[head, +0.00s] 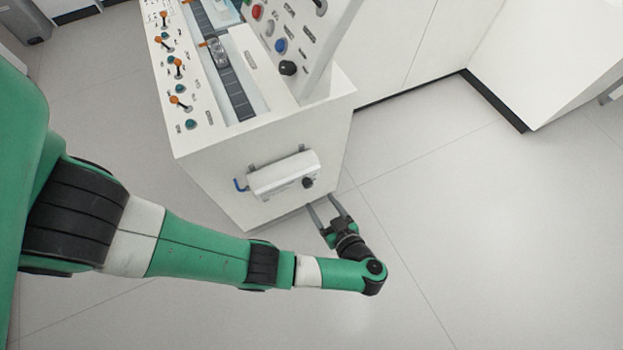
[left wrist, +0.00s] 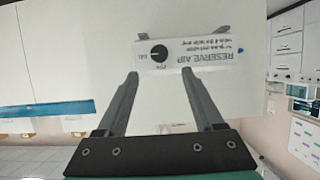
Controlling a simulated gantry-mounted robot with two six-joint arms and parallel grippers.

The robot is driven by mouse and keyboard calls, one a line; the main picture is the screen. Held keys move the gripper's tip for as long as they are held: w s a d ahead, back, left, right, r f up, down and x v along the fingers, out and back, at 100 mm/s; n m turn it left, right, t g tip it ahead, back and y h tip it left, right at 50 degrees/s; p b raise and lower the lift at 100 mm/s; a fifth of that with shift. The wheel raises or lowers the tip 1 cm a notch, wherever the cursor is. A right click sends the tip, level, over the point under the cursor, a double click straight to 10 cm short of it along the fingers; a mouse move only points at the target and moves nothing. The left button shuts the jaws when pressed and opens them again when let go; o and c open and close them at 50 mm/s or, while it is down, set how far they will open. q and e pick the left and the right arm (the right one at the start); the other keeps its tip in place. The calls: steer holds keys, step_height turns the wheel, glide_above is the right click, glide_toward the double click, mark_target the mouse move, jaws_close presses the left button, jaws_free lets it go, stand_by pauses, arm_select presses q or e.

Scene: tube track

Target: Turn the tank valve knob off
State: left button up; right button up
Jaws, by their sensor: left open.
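The reserve air tank (head: 284,175) is a white cylinder mounted on the end face of the white console. Its black valve knob (head: 307,183) is at the tank's right end in the head view. In the left wrist view the knob (left wrist: 159,53) shows upside down beside the "RESERVE AIR" lettering, with a small white mark and short labels around it. My left gripper (head: 321,207) is open and empty, just below and right of the knob, its fingers pointing toward the console. In the left wrist view the knob appears beyond and between the two fingertips, apart from them. My right gripper is not in view.
The console top (head: 195,100) carries a dark track, orange-tipped levers and coloured buttons. A black knob (head: 288,68) sits on its upright panel. The floor (head: 450,220) to the right is clear.

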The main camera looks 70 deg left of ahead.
mark_target(309, 186)
arm_select(q)
steer(key=b+x, duration=0.2)
steer(key=x, duration=0.7)
steer(key=shift+r, duration=0.1)
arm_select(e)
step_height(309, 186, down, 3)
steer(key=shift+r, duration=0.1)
arm_select(q)
jaws_close()
